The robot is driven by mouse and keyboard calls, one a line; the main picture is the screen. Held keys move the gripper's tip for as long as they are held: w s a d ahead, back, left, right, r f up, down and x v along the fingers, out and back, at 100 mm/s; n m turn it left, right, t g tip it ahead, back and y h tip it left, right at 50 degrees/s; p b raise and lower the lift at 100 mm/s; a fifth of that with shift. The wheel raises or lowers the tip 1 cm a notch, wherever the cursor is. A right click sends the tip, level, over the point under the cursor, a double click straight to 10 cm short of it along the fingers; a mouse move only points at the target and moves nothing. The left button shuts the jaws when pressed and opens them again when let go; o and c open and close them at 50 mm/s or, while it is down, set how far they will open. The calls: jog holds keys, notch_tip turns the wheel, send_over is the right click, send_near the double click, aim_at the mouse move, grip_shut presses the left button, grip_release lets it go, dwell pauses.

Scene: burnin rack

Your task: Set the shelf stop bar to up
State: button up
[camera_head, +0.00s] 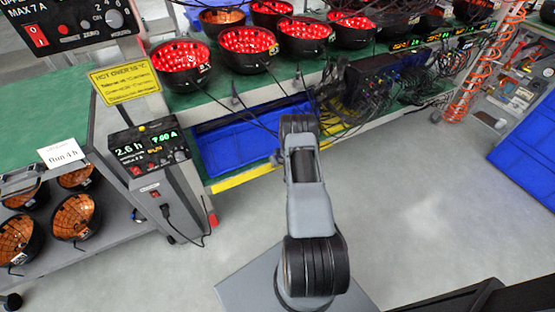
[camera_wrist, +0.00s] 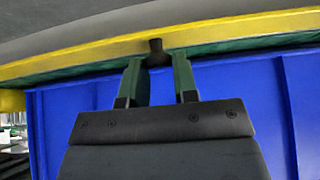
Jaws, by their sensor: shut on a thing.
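The yellow stop bar (camera_head: 245,176) runs along the front edge of the lower rack shelf in the head view, low in front of the blue bin. It crosses the top of the wrist view (camera_wrist: 80,61) at a slight slant. A short black knob (camera_wrist: 156,52) stands out from the bar. My gripper (camera_wrist: 158,72) is shut on this knob, one finger on each side of it. In the head view my arm hides the gripper, the knob and part of the bar.
A blue bin (camera_head: 240,138) sits on the lower shelf just behind the bar. Red-lit bowls (camera_head: 248,42) stand on the shelf above, with hanging cables (camera_head: 345,95). A control box (camera_head: 150,155) is at the left. The floor (camera_head: 410,190) at the right is clear.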

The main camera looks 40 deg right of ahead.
jog(key=p, duration=0.2)
jog(key=shift+w+a+r+p, duration=0.15)
jog(key=shift+w+a+p, duration=0.05)
jog(key=shift+p, duration=0.1)
jog(key=shift+s+f+g+p, duration=0.2)
jog(key=shift+g+p, duration=0.1)
dwell(1.5)
jog(key=o, duration=0.9)
jog(key=shift+d+r, duration=0.1)
jog(key=shift+d, duration=0.05)
jog(key=shift+c, duration=0.2)
jog(key=d+p+v, duration=0.1)
jog(key=p+v, duration=0.1)
jog(key=v, duration=1.1)
jog(key=shift+s+a+r, duration=0.2)
jog(key=shift+a+r, duration=0.2)
jog(key=shift+a, duration=0.1)
